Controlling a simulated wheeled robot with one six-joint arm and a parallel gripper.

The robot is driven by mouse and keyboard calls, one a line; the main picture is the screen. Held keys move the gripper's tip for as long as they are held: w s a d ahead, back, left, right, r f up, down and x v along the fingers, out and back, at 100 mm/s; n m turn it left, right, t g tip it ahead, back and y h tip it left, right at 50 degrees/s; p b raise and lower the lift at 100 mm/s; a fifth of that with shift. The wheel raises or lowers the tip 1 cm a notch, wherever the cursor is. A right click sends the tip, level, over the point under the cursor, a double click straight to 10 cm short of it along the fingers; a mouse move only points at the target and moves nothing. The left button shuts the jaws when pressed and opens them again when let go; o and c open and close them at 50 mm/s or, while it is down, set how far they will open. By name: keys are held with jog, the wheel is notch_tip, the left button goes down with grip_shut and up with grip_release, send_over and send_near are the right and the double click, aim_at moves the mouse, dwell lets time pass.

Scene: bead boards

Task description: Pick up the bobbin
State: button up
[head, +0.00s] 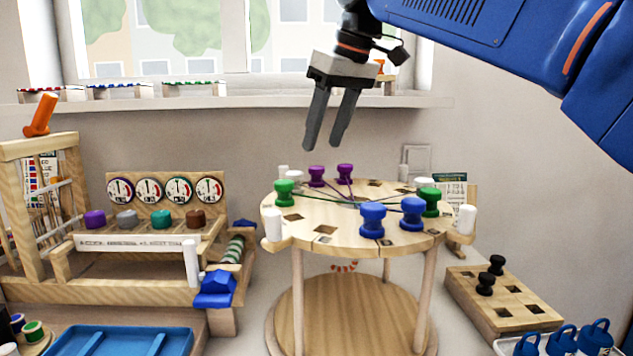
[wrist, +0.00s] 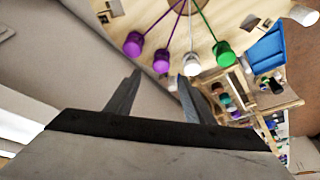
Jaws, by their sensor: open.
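Several spool-shaped bobbins stand on a round wooden board (head: 335,226) on legs. They include two purple bobbins (head: 316,176), green bobbins (head: 284,193), white bobbins (head: 423,186) and two blue bobbins (head: 372,220). Dark threads run from some of them toward the board's middle. The pictures do not show which bobbin is meant. My gripper (head: 322,148) is open and empty above the back of the board, fingers pointing down. In the wrist view my gripper (wrist: 160,76) has purple bobbins (wrist: 133,44), a white bobbin (wrist: 191,63) and a green bobbin (wrist: 224,54) beyond its fingertips.
Two black bobbins (head: 486,284) stand on a wooden block (head: 500,309) with square holes at right. A wooden rack with dials (head: 150,189) and a blue tray (head: 122,341) are at left. White pegs (head: 467,220) stand at the board's rim. A window sill (head: 240,102) runs behind.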

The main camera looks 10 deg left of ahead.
aim_at(316, 167)
jog(key=shift+x, duration=3.85)
jog(key=shift+s+d, duration=0.15)
jog(key=c, duration=1.1)
